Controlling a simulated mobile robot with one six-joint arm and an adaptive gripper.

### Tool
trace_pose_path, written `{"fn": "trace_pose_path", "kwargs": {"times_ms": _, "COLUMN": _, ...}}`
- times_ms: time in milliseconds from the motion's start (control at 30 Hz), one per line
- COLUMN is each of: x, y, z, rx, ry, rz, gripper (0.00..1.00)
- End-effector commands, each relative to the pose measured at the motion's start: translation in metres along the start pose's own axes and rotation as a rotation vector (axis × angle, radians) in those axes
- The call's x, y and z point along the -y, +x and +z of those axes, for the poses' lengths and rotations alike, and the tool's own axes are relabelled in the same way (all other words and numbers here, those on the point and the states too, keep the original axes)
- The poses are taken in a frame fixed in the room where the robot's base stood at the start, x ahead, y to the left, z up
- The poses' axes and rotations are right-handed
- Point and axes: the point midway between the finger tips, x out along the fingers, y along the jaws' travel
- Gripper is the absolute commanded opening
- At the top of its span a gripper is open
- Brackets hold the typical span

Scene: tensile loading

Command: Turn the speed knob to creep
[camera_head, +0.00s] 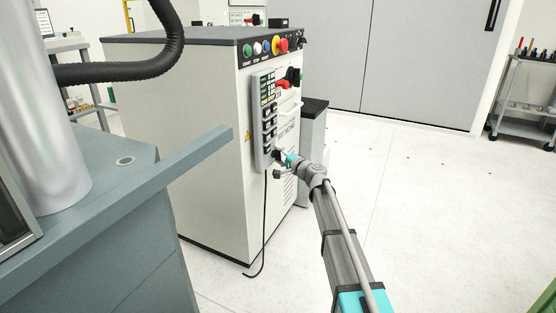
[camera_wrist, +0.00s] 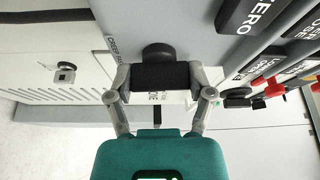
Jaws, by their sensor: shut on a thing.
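The speed knob is black and sits at the lower end of the grey control pendant (camera_head: 256,130). In the wrist view the knob (camera_wrist: 158,50) shows as a dark round part beside a printed label that seems to read "CREEP" (camera_wrist: 112,44). My gripper (camera_wrist: 160,76) is shut, with a finger on each side of a black block that appears to be the knob's grip. In the head view my gripper (camera_head: 280,157) is at the pendant's lower end and hides most of the knob. The knob's pointer setting cannot be read.
The pendant's black buttons (camera_head: 268,122) lie above the gripper, with a "ZERO" button (camera_wrist: 258,14) close by. A black cable (camera_head: 265,220) hangs below.

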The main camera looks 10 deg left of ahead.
Motion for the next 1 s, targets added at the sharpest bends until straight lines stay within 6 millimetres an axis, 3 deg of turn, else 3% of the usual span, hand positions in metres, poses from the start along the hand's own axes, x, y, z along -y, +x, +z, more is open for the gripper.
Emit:
{"fn": "trace_pose_path", "kwargs": {"times_ms": 700, "x": -0.0023, "y": -0.0015, "z": -0.0028, "rx": -0.003, "ry": -0.505, "rz": -0.206, "gripper": 0.21}}
{"fn": "trace_pose_path", "kwargs": {"times_ms": 1000, "x": -0.0013, "y": -0.0020, "z": -0.0029, "rx": -0.003, "ry": -0.633, "rz": -0.257, "gripper": 0.21}}
